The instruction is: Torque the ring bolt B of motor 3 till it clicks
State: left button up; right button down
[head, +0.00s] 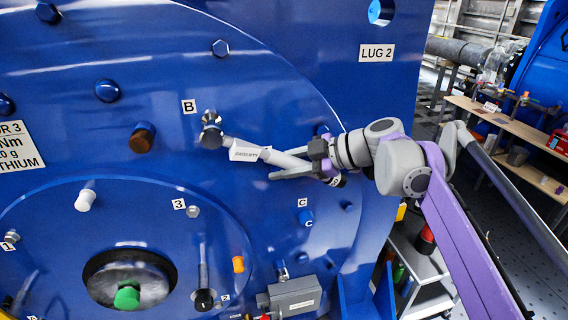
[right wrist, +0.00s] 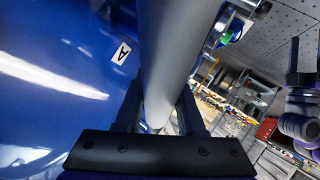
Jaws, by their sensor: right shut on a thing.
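The label B (head: 189,106) is on the blue face of the motor (head: 250,85). A torque wrench (head: 243,150) with a grey tube and a white tag lies across the face just below right of the label. Its metal head (head: 210,135) is at the spot of ring bolt B and hides the bolt; I cannot tell how fully it is seated. My right gripper (head: 325,165) is shut on the wrench handle, right of the head. The tube also runs between the fingers in the right wrist view (right wrist: 170,60). My left gripper is not in view.
Other bolts, a brown-capped stud (head: 142,137) and a white peg (head: 86,199) stick out of the face. A grey box (head: 295,296) is low on it. A grey cart (head: 420,265) stands below my right arm. A wooden bench (head: 510,135) is farther right.

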dwell(0.4)
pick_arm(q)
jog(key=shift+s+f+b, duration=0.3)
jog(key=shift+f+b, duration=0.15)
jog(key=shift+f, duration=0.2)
pick_arm(e)
jog(key=shift+s+a+f+m+y, duration=0.25)
jog(key=shift+a+f+m+y, duration=0.05)
jog(key=shift+a+f+y, duration=0.45)
jog(key=r+p, duration=0.1)
jog(key=d+r+h+p, duration=0.1)
jog(key=p, duration=0.1)
jog(key=shift+w+d, duration=0.2)
jog(key=shift+w, duration=0.05)
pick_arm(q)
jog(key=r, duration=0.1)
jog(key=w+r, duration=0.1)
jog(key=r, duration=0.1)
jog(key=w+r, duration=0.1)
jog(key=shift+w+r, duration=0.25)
pick_arm(e)
jog(key=shift+f+h, duration=0.1)
jog(key=shift+h, duration=0.15)
